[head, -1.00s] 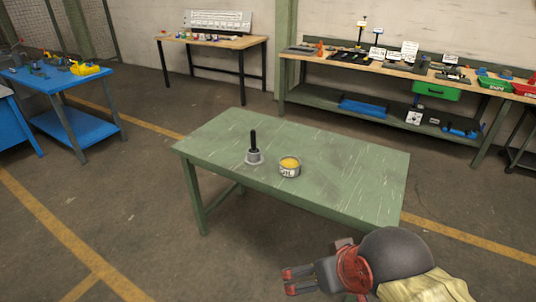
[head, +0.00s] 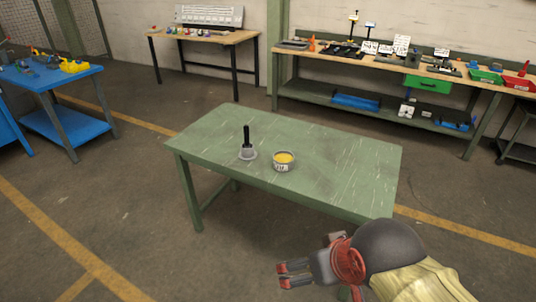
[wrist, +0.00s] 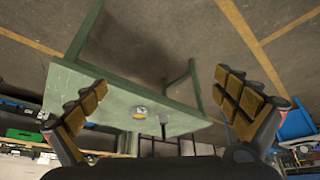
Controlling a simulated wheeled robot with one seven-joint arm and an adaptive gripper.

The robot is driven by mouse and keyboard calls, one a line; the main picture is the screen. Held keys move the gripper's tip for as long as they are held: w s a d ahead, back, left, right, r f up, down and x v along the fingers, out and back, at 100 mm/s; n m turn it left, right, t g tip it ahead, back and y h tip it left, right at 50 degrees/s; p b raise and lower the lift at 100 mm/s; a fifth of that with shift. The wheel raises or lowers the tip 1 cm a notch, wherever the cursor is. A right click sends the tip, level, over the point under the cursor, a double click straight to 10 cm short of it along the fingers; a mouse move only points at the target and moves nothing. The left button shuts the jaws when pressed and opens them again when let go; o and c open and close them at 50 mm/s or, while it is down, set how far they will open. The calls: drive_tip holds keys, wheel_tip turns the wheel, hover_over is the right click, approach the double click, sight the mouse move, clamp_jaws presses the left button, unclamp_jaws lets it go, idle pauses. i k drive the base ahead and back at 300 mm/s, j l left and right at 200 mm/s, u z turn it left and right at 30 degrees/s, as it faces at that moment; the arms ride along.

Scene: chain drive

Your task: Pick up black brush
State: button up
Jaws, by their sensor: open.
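The black brush (head: 246,135) stands upright with its handle up in a grey holder (head: 247,155) on the green table (head: 340,165). It also shows small in the wrist view (wrist: 163,129), beside the tin. A tin with yellow contents (head: 284,158) stands just right of the brush. My gripper (head: 282,274) is in front of the table, below and to the right of the brush, well apart from it. In the wrist view its two fingers (wrist: 160,100) are spread wide with nothing between them.
A long workbench (head: 310,68) with trays and tools stands along the back wall, with a wooden table (head: 205,40) left of it. A blue table (head: 50,80) stands at the left. The green table's right half is clear. Open floor lies in front.

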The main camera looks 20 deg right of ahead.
sight(246, 130)
drive_tip(key=i+j, duration=0.1)
drive_tip(key=i, duration=0.4)
drive_tip(key=i+j+z, duration=0.1)
drive_tip(key=i, duration=0.35)
drive_tip(key=i+j, duration=0.1)
drive_tip(key=i, duration=0.4)
drive_tip(key=i+j+z, duration=0.1)
drive_tip(key=i, duration=0.4)
